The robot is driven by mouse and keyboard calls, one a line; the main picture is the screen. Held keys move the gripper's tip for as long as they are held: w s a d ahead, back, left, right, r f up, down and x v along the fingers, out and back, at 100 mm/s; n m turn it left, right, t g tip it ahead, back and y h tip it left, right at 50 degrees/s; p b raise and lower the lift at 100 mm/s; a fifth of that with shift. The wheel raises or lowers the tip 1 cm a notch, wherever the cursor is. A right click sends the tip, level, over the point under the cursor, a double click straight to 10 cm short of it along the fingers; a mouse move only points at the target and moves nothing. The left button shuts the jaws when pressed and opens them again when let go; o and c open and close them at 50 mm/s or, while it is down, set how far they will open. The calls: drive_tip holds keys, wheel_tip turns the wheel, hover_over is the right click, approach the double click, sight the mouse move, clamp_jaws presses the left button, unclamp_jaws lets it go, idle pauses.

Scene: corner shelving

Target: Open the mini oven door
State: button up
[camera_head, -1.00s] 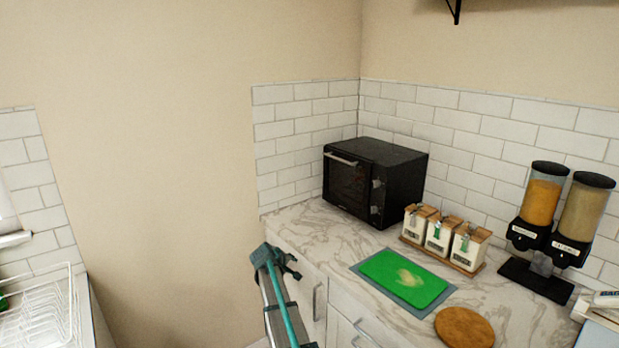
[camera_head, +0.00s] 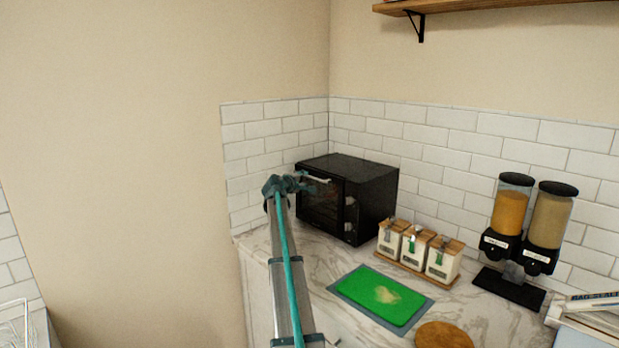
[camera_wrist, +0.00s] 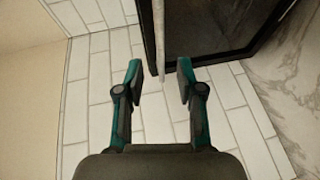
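The black mini oven (camera_head: 370,183) stands on the counter in the corner, its door (camera_head: 320,203) shut. A pale bar handle (camera_head: 317,178) runs along the top of the door. My gripper (camera_head: 318,187) is at the door's upper part, close to the handle, and partly covers it. In the wrist view, my gripper (camera_wrist: 160,78) is open with nothing held. The pale handle (camera_wrist: 158,38) reaches into the gap between the two fingertips, and the dark door (camera_wrist: 205,30) is to its right. I cannot tell whether a finger touches the handle.
Three canisters (camera_head: 418,248) stand right of the oven on the marble counter (camera_head: 310,260). A green cutting board (camera_head: 382,295), a round wooden board (camera_head: 443,337) and two food dispensers (camera_head: 527,230) are further right. Tiled walls (camera_head: 260,135) close the corner behind. A shelf (camera_head: 480,5) hangs above.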

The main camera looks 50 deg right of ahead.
sight(309, 177)
drive_tip(key=p+x, duration=0.2)
drive_tip(key=x, duration=0.6)
clamp_jaws()
